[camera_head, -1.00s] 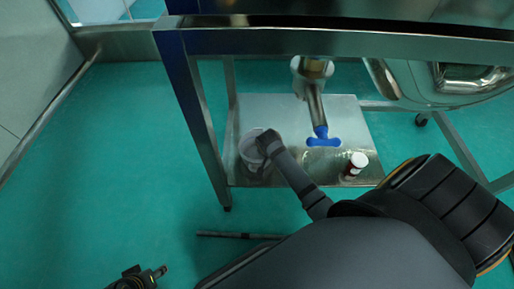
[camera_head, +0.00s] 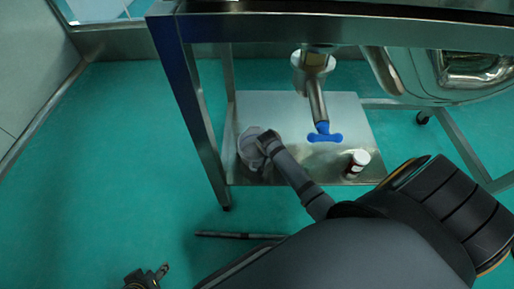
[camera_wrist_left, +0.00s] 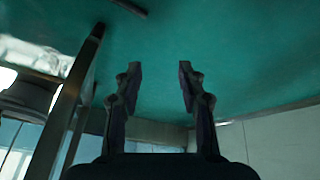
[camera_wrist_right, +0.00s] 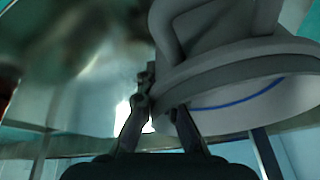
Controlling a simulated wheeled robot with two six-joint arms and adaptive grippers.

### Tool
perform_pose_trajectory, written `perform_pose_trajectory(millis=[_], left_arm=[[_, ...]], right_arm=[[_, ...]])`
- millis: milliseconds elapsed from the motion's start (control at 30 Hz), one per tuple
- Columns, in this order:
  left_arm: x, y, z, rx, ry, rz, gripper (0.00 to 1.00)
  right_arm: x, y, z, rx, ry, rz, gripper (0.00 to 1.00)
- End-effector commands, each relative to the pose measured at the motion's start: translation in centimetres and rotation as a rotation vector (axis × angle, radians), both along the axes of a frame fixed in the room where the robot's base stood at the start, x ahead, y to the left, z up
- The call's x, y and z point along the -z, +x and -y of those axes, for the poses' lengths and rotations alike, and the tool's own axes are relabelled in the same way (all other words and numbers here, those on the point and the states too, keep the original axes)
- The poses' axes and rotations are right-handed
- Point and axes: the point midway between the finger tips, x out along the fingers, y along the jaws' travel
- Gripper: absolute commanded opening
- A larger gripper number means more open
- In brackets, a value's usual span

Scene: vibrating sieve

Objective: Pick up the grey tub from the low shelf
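The grey tub (camera_head: 247,153) is at the left end of the low metal shelf (camera_head: 300,108). My right gripper (camera_head: 266,143) is at the tub's right rim. In the right wrist view the tub (camera_wrist_right: 215,65) is very close, with a blue line along its round rim. The right gripper (camera_wrist_right: 164,95) has its fingers close together with the tub's wall between them; one fingertip is hidden by the tub. Whether the tub touches the shelf is not clear. My left gripper (camera_head: 148,277) is low at the bottom left, open and empty in the left wrist view (camera_wrist_left: 158,75).
A white-capped dark bottle (camera_head: 357,164) stands at the shelf's right. A spout with a blue handle (camera_head: 324,135) hangs above the shelf. The table leg (camera_head: 195,110) stands just left of the tub. Green floor at left is clear.

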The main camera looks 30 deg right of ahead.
Motion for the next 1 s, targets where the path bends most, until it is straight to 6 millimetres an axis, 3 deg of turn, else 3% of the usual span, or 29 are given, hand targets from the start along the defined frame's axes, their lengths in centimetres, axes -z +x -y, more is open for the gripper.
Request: perform_pose_trajectory(millis=[267, 433, 667, 800, 1000], left_arm=[[-0.5, -0.2, -0.1, 0.001, 0.004, -0.016, 0.4], [-3.3, -0.1, -0.7, 0.013, 0.038, -0.102, 0.4], [-7.8, -1.4, -2.4, 0.012, 0.108, -0.294, 0.4], [-3.5, -1.2, -3.4, -0.004, 0.128, -0.319, 0.4], [1.1, -1.2, -4.3, -0.017, 0.143, -0.31, 0.4]], right_arm=[[-0.8, 0.1, 0.0, 0.0, 0.0, 0.001, 0.0], [-4.3, 0.1, 0.0, 0.0, 0.0, 0.004, 0.0], [-10.2, -5.2, -0.3, -0.002, -0.001, 0.0, 0.0], [-11.2, -8.9, -0.6, -0.002, -0.001, -0.003, 0.0], [-12.5, -12.2, -0.8, -0.001, -0.001, -0.001, 0.0]])
